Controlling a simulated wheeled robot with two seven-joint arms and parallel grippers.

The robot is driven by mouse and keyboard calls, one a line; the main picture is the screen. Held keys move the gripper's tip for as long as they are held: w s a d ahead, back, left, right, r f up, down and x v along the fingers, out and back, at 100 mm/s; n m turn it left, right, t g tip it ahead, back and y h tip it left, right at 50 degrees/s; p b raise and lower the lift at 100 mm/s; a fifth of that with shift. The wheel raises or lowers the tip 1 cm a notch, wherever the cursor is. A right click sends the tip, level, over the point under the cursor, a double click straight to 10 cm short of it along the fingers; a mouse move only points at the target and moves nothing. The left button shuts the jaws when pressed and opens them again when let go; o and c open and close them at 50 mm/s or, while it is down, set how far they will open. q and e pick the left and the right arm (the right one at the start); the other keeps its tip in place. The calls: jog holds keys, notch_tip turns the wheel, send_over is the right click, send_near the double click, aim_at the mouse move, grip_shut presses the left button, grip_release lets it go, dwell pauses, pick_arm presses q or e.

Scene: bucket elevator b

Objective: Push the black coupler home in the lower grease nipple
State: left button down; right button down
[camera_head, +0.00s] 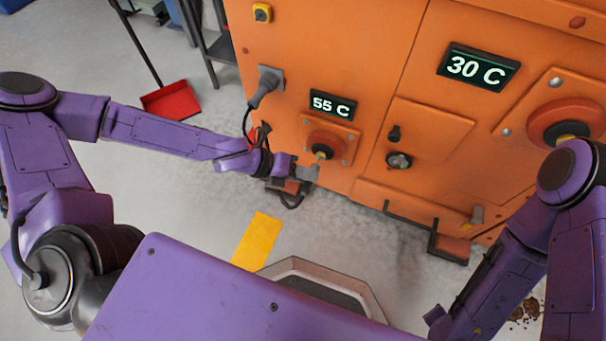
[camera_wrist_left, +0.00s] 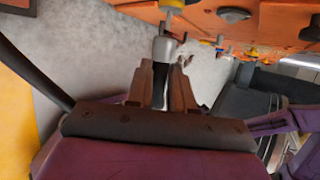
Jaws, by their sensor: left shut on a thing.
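My left gripper (camera_head: 305,172) is at the orange machine's front, just below the round orange housing (camera_head: 325,142) under the 55 C display. In the left wrist view my left gripper (camera_wrist_left: 165,84) is shut on the coupler (camera_wrist_left: 163,50), which shows a pale grey collar and a dark body between the fingers. The coupler points up toward a yellowish nipple (camera_wrist_left: 172,4) at the top edge. A thin stem shows between them, and I cannot tell how far the coupler is seated. In the head view a yellow nipple tip (camera_head: 321,154) shows just above the gripper.
A black cable hangs from a grey plug (camera_head: 267,85) near my left wrist. A dark knob (camera_head: 398,160) and a handle rail (camera_head: 410,222) are to the right. A larger round housing (camera_head: 565,122) is at far right. Floor around the yellow marking (camera_head: 257,240) is clear.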

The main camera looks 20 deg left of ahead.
pick_arm(q)
jog(key=shift+w+p, duration=0.3)
jog(key=shift+w, duration=0.95)
jog(key=c, duration=0.9)
grip_release()
jog(key=p+v, duration=0.9)
jog(key=v, duration=0.1)
jog(key=shift+a+p, duration=0.2)
jog(key=shift+p, duration=0.2)
jog(key=shift+s, duration=0.1)
